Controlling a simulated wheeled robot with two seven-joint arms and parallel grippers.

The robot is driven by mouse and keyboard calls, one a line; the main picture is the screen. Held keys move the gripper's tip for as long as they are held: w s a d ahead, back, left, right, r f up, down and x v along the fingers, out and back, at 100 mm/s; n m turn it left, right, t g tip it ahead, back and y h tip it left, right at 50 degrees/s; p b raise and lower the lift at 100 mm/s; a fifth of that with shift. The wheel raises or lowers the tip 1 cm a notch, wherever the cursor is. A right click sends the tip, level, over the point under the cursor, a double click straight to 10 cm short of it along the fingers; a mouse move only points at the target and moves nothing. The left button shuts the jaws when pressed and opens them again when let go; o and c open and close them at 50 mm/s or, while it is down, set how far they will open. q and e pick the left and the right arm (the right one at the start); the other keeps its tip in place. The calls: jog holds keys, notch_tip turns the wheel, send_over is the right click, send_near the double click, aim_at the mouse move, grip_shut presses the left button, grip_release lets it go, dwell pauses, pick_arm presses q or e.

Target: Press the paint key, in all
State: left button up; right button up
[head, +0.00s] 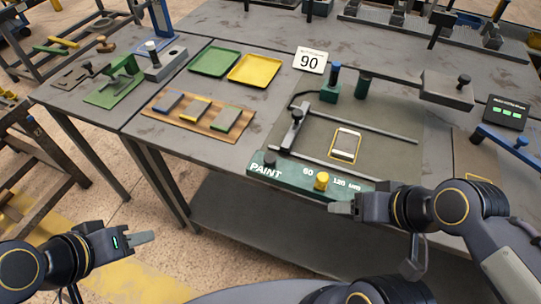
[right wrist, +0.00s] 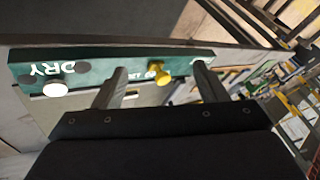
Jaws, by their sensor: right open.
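The green control panel (head: 292,177) runs along the table's front edge, lettered PAINT, 60 and 120. A dark round key (head: 270,158) stands at its PAINT end, and a yellow knob (head: 321,181) stands near the numbers. My right gripper (head: 341,207) is in front of the panel, near the yellow knob. In the right wrist view its fingers (right wrist: 162,86) are open and empty, with the yellow knob (right wrist: 158,74) showing between them. That view also shows a white key (right wrist: 56,89) by the word DRY. My left gripper (head: 143,238) is low at left, away from the table; its jaw gap is unclear.
Behind the panel is a rail frame (head: 372,123) with a yellow-edged white piece (head: 345,145). Green (head: 214,61) and yellow (head: 254,69) trays and a wooden board (head: 160,112) lie left. The floor before the table's left part is clear.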

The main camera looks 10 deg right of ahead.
grip_shut()
dwell(1.4)
